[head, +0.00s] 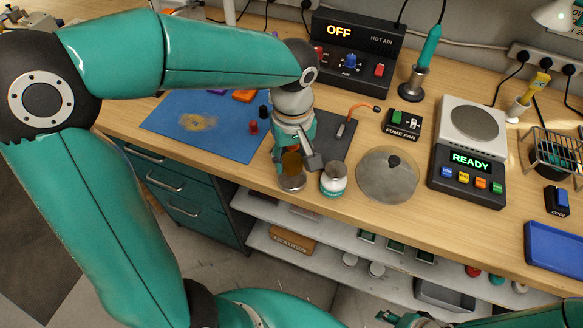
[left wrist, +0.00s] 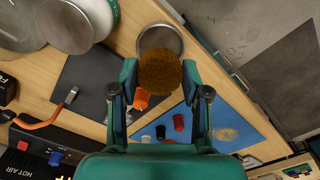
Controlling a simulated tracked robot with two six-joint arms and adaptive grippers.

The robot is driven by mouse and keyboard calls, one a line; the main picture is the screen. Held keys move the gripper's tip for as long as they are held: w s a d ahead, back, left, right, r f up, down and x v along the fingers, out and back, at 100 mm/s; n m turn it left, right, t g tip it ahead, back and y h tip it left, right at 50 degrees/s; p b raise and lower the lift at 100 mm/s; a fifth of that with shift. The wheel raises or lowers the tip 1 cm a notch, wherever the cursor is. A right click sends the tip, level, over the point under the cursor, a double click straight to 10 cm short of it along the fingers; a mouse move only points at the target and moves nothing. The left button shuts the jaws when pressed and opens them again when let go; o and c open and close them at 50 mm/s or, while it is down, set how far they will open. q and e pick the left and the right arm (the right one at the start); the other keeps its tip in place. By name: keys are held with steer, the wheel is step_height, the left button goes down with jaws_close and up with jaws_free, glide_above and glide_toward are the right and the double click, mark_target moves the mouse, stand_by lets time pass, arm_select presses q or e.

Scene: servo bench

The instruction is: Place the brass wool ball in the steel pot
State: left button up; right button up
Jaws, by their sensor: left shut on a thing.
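The brass wool ball (head: 291,161) is a fuzzy golden-brown ball between the fingers of my left gripper (head: 296,156). In the left wrist view the ball (left wrist: 160,72) sits between the fingertips, and the gripper is shut on it. The steel pot (head: 292,184) is a small round open metal vessel near the bench's front edge, just below the ball in the head view. In the left wrist view its rim (left wrist: 181,38) shows partly behind the ball. The ball appears above the pot; the exact gap is unclear. Part of my right gripper (head: 402,319) shows at the bottom edge; its fingers are unclear.
A white jar with a teal band and metal top (head: 334,180) stands close right of the pot. A round metal disc (head: 388,177) lies further right. A blue mat (head: 215,128) and dark mat (head: 333,137) lie behind. Open shelves (head: 330,262) are below the front edge.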

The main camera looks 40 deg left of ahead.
mark_target(292, 171)
arm_select(q)
steer(key=shift+f, duration=2.15)
steer(key=shift+s, duration=0.1)
steer(key=o, duration=1.1)
step_height(292, 171, up, 12)
steer(key=shift+r, duration=0.1)
